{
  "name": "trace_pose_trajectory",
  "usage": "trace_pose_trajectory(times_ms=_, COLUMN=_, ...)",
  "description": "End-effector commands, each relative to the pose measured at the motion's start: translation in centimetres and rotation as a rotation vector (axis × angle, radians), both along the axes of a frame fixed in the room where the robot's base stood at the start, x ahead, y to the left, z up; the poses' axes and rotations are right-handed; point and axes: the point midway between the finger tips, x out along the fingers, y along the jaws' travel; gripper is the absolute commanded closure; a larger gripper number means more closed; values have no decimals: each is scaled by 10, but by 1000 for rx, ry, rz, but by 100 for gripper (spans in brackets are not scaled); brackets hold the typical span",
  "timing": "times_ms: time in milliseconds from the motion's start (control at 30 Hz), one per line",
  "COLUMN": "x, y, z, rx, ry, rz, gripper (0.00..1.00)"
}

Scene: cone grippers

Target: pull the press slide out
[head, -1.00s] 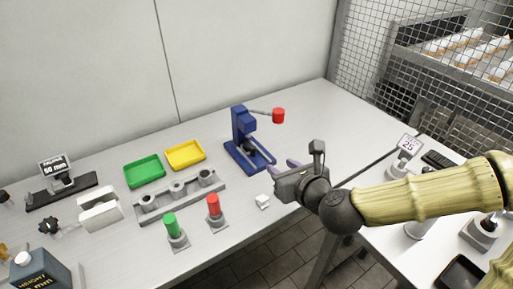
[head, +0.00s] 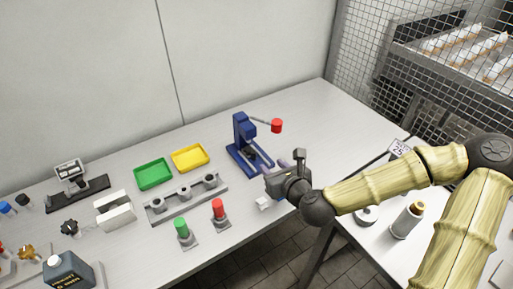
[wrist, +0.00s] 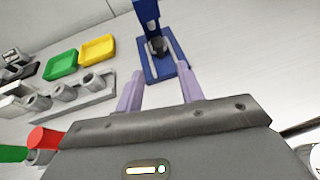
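The blue press (head: 241,131) stands on the bench, with a lever ending in a red knob (head: 276,126). Its low base has two blue rails, and a dark slide piece (wrist: 158,46) sits between them near the column. The slide also shows in the head view (head: 251,153), small and partly shadowed. My gripper (wrist: 160,72) is open and empty, its two lilac fingers apart and pointing at the front end of the base. In the head view my gripper (head: 290,162) is just right of the base's front end. Whether a finger touches the base I cannot tell.
A white block (head: 263,204) lies by the bench's front edge below my gripper. Left of the press are a yellow tray (head: 190,158), a green tray (head: 153,175), a grey holder rail (head: 186,202), and red and green cylinders. Bench behind the press is clear.

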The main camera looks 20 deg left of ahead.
Motion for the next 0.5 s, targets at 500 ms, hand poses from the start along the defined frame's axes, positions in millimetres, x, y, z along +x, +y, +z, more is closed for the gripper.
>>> trace_pose_trajectory(times_ms=500, x=42, y=42, z=-29, rx=-5, ry=2, rz=5, gripper=62)
